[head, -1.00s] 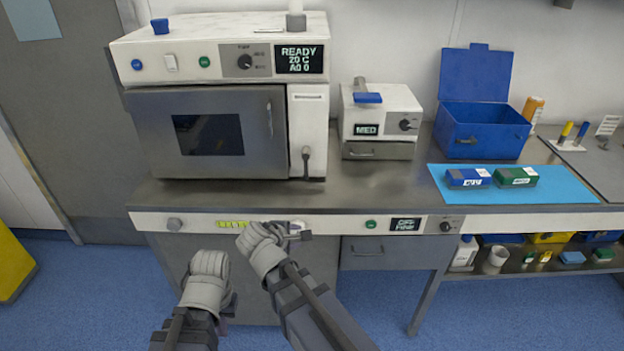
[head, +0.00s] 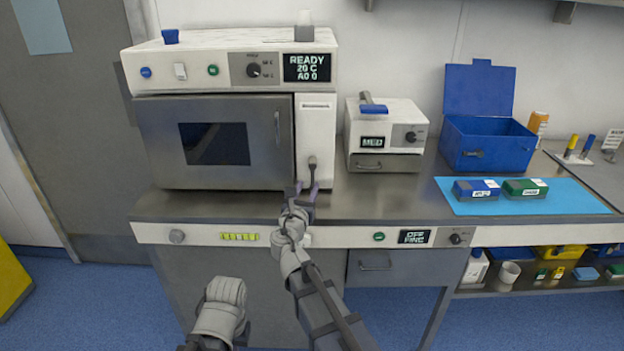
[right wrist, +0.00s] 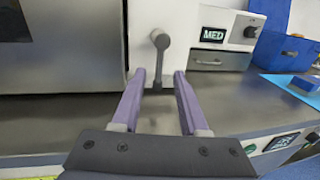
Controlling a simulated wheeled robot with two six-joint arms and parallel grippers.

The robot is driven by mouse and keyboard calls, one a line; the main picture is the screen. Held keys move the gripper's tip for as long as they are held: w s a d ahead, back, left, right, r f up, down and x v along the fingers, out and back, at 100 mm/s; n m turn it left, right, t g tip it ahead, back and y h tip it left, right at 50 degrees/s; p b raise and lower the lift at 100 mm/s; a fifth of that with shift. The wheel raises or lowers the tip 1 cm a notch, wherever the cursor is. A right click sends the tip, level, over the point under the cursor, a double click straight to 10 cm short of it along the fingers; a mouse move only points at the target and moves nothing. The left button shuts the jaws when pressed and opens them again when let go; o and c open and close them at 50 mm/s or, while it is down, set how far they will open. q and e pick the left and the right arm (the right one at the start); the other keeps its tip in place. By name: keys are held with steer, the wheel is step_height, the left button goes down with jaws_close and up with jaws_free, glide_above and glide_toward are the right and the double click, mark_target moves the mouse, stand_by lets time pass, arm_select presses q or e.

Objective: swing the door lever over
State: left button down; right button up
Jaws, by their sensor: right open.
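The steriliser (head: 216,130) stands at the back left of the counter with its grey door closed. The door lever (head: 312,172) is a small grey handle on the white panel right of the door, and it hangs down. My right gripper (head: 306,188) is just in front of and below it. In the right wrist view the lever (right wrist: 160,62) shows between the two open purple fingers (right wrist: 160,76), which do not grip it. My left arm is low at the bottom of the head view; its fingers cannot be seen.
A white MED unit (head: 385,135) stands right of the steriliser. Further right are an open blue box (head: 487,140) and a blue mat (head: 530,204) with two small boxes. The counter (head: 390,200) before the MED unit is clear.

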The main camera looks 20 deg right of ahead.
mark_target(312, 176)
steer(key=x, duration=0.6)
steer(key=shift+w, duration=0.15)
jaws_close()
stand_by(1.2)
